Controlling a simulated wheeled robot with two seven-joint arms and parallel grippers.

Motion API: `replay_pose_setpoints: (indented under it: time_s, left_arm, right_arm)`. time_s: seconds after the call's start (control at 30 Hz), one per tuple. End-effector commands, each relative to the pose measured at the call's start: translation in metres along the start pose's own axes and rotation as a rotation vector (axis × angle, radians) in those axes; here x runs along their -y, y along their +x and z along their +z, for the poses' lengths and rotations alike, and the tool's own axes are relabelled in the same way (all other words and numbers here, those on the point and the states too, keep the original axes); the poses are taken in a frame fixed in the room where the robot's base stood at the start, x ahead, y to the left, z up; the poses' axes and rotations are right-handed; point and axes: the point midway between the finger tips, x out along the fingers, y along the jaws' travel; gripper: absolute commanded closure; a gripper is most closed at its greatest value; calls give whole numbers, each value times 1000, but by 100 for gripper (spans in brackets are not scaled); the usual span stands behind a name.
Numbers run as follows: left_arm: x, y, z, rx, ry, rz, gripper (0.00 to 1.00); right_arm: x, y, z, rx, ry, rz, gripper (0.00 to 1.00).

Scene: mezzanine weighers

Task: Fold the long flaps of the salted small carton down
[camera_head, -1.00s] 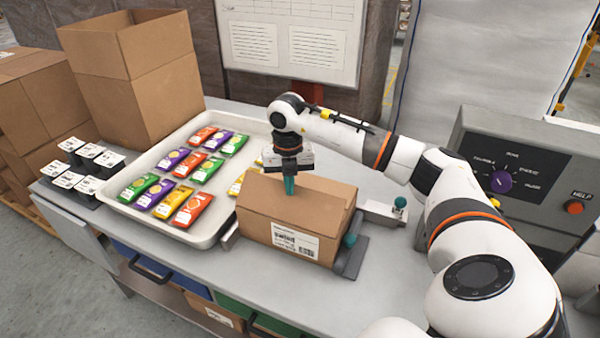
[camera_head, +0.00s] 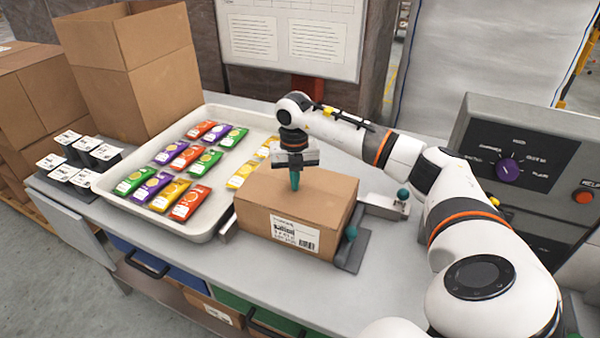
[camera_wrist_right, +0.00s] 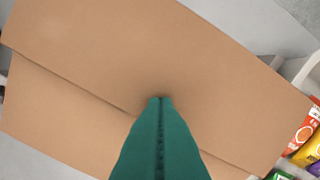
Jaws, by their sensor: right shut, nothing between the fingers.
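The small carton (camera_head: 292,208) stands on the bench beside the tray, with a white printed label on its near side. Its top looks closed and nearly flat in the head view. In the right wrist view two long flaps (camera_wrist_right: 190,60) cover the top, with a seam running between them. My right gripper (camera_head: 295,182) is shut and empty, pointing straight down at the carton's top. Its green fingertips (camera_wrist_right: 160,100) are at or very near the flaps by the seam; contact cannot be told for certain. My left gripper is not in view.
A tray (camera_head: 215,228) of colourful packets lies left of the carton. A tall open carton (camera_head: 135,75) and several black labelled blocks (camera_head: 80,158) stand farther left. A metal corner fixture (camera_head: 352,250) borders the carton. A control panel (camera_head: 520,160) stands at right.

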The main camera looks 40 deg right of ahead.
Motion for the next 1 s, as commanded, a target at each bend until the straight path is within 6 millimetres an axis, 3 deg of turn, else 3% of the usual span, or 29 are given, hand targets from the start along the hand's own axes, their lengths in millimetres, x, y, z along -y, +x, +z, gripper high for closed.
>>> replay_pose_setpoints:
  time_s: [0.67,0.83,1.0]
  left_arm:
    - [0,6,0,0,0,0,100]
    - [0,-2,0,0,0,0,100]
    - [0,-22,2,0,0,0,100]
  right_arm:
    - [0,9,0,0,0,0,100]
    - [0,0,0,-1,0,-1,100]
    - [0,-26,0,-2,0,-1,100]
